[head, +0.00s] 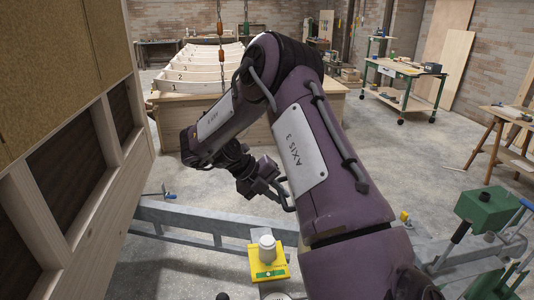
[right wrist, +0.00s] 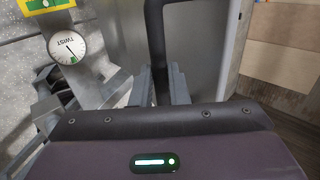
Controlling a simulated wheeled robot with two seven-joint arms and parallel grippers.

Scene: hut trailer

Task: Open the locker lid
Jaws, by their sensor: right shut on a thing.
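My right arm reaches across the middle of the head view, and its gripper (head: 281,192) hangs over the grey metal frame (head: 215,221), partly hidden by the arm. In the right wrist view the right gripper (right wrist: 160,88) is shut on a dark bar (right wrist: 155,40) that looks like a handle. A smooth grey panel (right wrist: 198,45) shows behind the bar; I cannot tell for sure whether it is the locker lid. The lid is not clearly visible in the head view. My left gripper is not in view.
A round dial (right wrist: 68,47) marked TWIST shows in the wrist view. A wooden hut wall (head: 75,150) closes the left side. A green box (head: 487,208) stands right.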

